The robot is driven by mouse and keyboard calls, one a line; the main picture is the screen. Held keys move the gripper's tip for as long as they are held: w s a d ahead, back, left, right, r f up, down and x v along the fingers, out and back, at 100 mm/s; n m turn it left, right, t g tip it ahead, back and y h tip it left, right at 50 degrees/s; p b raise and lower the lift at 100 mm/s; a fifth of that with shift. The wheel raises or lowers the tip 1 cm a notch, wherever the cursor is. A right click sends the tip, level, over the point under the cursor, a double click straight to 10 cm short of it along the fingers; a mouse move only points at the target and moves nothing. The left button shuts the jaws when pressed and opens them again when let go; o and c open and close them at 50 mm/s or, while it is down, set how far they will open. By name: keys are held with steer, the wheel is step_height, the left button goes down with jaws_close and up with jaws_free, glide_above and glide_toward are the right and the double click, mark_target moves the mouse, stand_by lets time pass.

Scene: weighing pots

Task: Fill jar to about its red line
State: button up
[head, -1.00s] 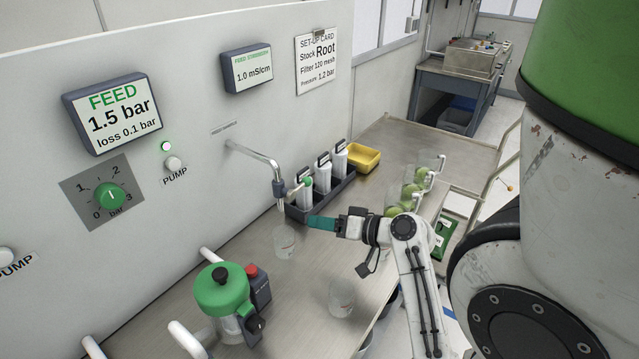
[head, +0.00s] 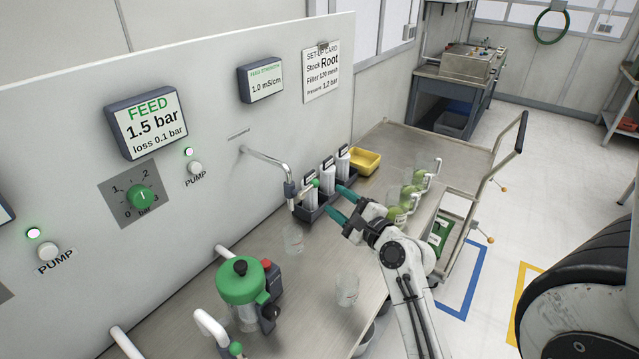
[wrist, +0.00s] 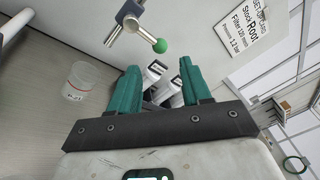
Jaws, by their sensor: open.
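A clear jar (head: 294,240) stands on the steel bench below the spout of the feed sample tap (head: 268,160). It looks empty. In the wrist view the jar (wrist: 80,82) is at the left, with a small red mark on its side. The tap's lever ends in a green ball (head: 315,183), seen in the wrist view (wrist: 160,46) just beyond my fingertips. My gripper (head: 337,203) is open and empty, its teal fingers pointing toward the lever. It also shows in the wrist view (wrist: 159,66), fingers apart, not touching the ball.
A rack (head: 325,205) of white cartridges stands behind the tap, close to my fingers. A second clear jar (head: 347,289) and a green-lidded pot (head: 241,282) stand nearer. A yellow tray (head: 365,161) and cups with green contents (head: 412,190) are farther back. The feed display (head: 146,115) reads 1.5 bar.

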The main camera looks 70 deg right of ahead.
mark_target(315, 184)
steer(key=p+x, duration=0.1)
steer(key=x, duration=0.8)
steer(key=shift+w+d+p, duration=0.15)
steer(key=shift+w+p, duration=0.15)
steer(key=shift+c, duration=0.3)
jaws_close()
